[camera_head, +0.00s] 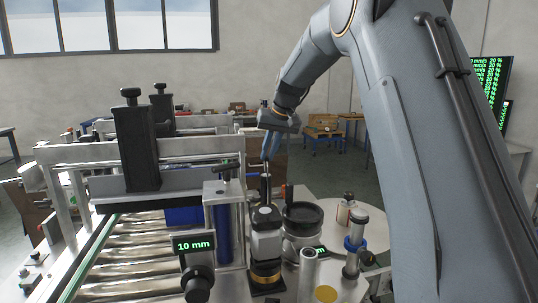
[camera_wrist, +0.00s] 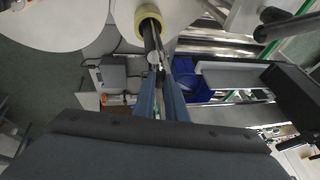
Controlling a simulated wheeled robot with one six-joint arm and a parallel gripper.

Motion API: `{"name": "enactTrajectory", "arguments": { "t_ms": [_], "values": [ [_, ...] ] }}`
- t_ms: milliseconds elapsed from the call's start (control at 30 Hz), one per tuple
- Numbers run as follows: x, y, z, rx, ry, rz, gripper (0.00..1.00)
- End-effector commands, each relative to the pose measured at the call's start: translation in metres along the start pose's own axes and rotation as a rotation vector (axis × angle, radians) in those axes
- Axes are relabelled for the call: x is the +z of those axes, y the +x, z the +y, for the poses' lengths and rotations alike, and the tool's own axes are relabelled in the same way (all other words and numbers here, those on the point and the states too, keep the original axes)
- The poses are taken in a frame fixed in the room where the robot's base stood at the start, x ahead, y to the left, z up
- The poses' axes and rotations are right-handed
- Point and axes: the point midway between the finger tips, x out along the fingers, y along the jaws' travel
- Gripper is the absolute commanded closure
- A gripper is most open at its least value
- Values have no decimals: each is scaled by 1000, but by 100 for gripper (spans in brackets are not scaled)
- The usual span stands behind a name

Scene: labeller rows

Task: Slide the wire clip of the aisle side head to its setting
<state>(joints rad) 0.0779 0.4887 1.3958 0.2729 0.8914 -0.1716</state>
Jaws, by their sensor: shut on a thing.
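My gripper (camera_head: 266,158) points down at the top of a dark upright post on the labelling head (camera_head: 267,235) beside the conveyor. In the wrist view my gripper (camera_wrist: 160,72) has its blue fingers close together, shut on a small metal piece, seemingly the wire clip (camera_wrist: 154,58), at the end of a dark rod. The fingers cover much of the clip, and its setting cannot be read. A second display (camera_head: 319,250) is mostly hidden behind a metal post.
A roller conveyor (camera_head: 135,250) with a metal frame lies to the left. A black knob (camera_head: 303,212), a round pale plate (camera_head: 370,232) and a post with a blue collar (camera_head: 355,243) crowd the right. My arm covers the right side.

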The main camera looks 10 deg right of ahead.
Motion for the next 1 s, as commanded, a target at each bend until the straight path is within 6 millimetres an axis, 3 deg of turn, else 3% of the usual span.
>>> {"name": "enactTrajectory", "arguments": {
  "t_ms": [233, 500, 533, 633, 1000],
  "values": [
    [-17, -42, -9, 0, 0, 2, 100],
    [-18, -42, -9, 0, 0, 1, 100],
    [-18, -42, -9, 0, 0, 1, 87],
    [-17, -42, -9, 0, 0, 1, 70],
    [-18, -46, -9, 0, 0, 3, 69]
  ]
}}
